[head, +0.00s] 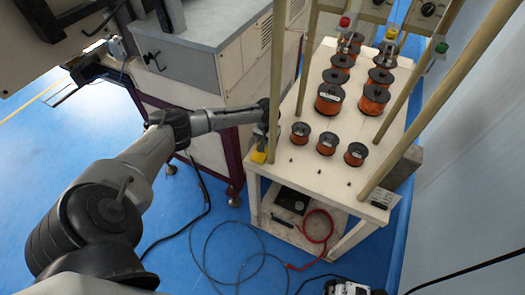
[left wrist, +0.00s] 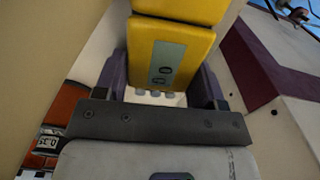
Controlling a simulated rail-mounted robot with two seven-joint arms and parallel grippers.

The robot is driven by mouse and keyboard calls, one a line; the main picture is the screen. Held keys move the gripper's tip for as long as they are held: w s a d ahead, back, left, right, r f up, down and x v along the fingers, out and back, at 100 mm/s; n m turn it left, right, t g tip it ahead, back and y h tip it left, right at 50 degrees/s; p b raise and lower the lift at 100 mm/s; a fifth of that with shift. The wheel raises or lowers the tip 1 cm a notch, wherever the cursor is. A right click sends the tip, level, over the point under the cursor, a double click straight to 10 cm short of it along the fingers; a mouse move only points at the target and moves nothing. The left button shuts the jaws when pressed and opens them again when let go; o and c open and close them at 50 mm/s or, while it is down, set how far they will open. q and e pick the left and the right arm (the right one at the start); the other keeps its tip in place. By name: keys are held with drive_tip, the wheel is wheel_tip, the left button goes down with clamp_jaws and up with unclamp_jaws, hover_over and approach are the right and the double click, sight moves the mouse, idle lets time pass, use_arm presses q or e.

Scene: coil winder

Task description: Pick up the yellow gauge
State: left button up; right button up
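The yellow gauge (head: 258,157) is at the left front edge of the white table in the head view. In the left wrist view the gauge (left wrist: 168,55) is large, with a grey display panel facing the camera and several small grey buttons below it. My left gripper (head: 262,138) is at the gauge. Its two dark purple fingers (left wrist: 165,85) lie along both sides of the gauge with no clear gap, so it looks shut on it. I cannot tell whether the gauge touches the tabletop. My right gripper is not recognisable in either view.
The white table (head: 306,165) carries several orange wire spools (head: 330,98) and has tall beige posts at its corners. A grey-white machine cabinet (head: 245,60) stands close on the left. Below, a red cable (head: 318,212) and dark cables lie about. Blue floor is open at lower left.

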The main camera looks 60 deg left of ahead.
use_arm(q)
drive_tip(key=c, duration=0.6)
drive_tip(key=shift+r, duration=0.5)
drive_tip(key=a, duration=0.1)
drive_tip(key=s+a, duration=0.1)
drive_tip(key=a+r+p, duration=0.1)
drive_tip(key=shift+s+a+r, duration=0.1)
drive_tip(key=shift+s+a, duration=0.25)
drive_tip(key=shift+a, duration=0.05)
wheel_tip(320, 180, up, 13)
drive_tip(key=p, duration=0.2)
